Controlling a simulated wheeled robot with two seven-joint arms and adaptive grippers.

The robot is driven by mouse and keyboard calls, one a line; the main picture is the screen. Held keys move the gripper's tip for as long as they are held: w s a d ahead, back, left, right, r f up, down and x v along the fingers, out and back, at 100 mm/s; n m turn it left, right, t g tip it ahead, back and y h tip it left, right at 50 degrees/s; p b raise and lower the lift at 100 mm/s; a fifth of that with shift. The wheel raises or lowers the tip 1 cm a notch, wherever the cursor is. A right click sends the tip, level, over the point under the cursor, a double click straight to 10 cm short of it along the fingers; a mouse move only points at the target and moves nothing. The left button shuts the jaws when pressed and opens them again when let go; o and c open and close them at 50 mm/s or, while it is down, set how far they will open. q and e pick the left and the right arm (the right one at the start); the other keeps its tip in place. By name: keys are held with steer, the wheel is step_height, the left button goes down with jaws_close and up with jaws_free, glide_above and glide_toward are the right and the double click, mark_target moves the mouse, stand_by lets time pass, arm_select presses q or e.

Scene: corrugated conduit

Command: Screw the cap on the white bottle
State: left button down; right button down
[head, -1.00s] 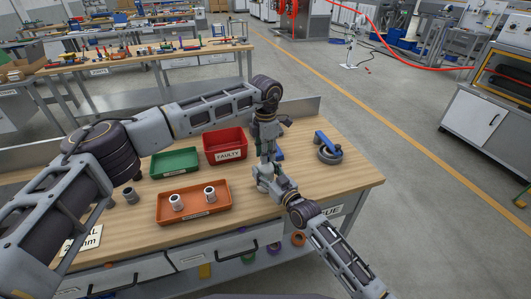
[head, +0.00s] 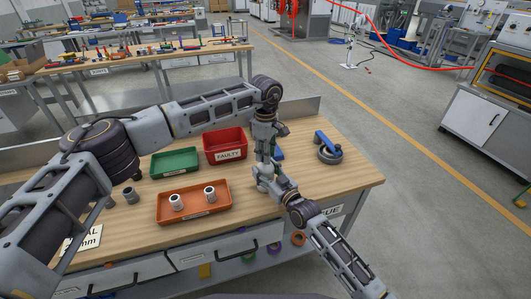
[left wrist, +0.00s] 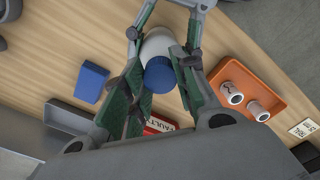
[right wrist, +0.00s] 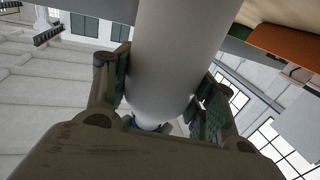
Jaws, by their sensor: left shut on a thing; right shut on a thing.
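The white bottle (right wrist: 172,60) is between the fingers of my right gripper (right wrist: 165,95), which is shut on its body. The blue cap (left wrist: 160,74) sits at the bottle's end, in line with the white bottle (left wrist: 160,42) in the left wrist view. My left gripper (left wrist: 160,88) is shut on the cap from above. A sliver of blue cap also shows in the right wrist view (right wrist: 148,124). In the head view the left gripper (head: 264,155) is directly above the right gripper (head: 264,178); together they hide most of the bottle. The cap's seating cannot be seen.
An orange tray (head: 193,217) with two pale cylindrical fittings lies left of the grippers. A green tray (head: 175,160) and a red FAULTY bin (head: 225,143) stand behind.

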arm_select(q)
steer(key=shift+w+m, duration=0.1)
steer(key=shift+m, duration=1)
steer(key=c, duration=1.1)
jaws_free()
steer(key=shift+o, duration=0.2)
steer(key=shift+r, duration=0.1)
step_height(320, 180, up, 12)
arm_select(e)
steer(key=shift+c, duration=2.1)
jaws_free()
steer(key=shift+s+d, duration=0.1)
steer(key=shift+s, duration=0.05)
